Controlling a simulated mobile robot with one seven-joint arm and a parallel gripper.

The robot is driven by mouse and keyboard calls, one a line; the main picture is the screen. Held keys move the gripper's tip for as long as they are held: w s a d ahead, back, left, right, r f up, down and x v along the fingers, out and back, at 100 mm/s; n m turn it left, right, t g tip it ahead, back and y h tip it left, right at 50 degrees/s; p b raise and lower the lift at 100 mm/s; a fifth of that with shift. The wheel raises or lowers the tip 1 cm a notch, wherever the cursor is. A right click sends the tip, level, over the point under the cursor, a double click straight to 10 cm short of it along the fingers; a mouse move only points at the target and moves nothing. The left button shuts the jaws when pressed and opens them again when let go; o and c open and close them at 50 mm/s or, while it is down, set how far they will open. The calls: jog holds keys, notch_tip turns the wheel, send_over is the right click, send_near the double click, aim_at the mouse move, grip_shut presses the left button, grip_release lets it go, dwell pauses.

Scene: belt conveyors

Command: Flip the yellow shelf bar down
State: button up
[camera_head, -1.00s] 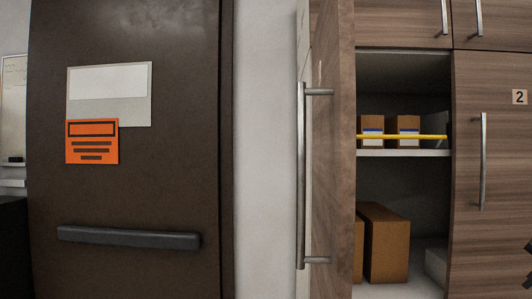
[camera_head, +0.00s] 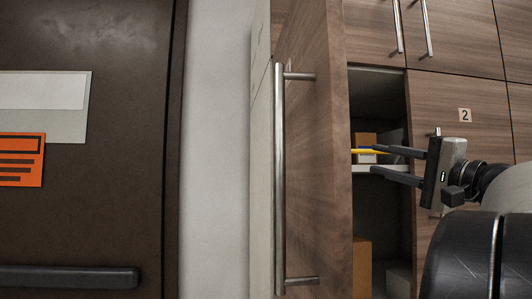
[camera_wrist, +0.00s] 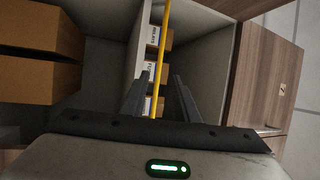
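The yellow shelf bar (camera_head: 362,151) runs across the front of a shelf inside the open cabinet, just above the shelf board (camera_head: 366,169). In the wrist view the bar (camera_wrist: 164,22) runs lengthwise in front of small boxes. My gripper (camera_head: 377,159) is at the cabinet opening with its fingers apart and pointing inward. In the wrist view the bar passes between the two fingers of my gripper (camera_wrist: 162,76), nearer the left one. I cannot tell whether a finger touches it. Part of the bar is hidden behind the fingers and the open door.
The open wooden door (camera_head: 312,150) with its long metal handle (camera_head: 280,180) stands left of the opening. A small box (camera_head: 365,139) sits behind the bar. A larger box (camera_head: 362,265) stands below. A closed door numbered 2 (camera_head: 470,95) is at right.

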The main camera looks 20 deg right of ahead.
jog(key=p+x, duration=0.1)
jog(key=x, duration=1.1)
jog(key=shift+p, duration=0.4)
jog(key=shift+c, duration=0.3)
grip_shut()
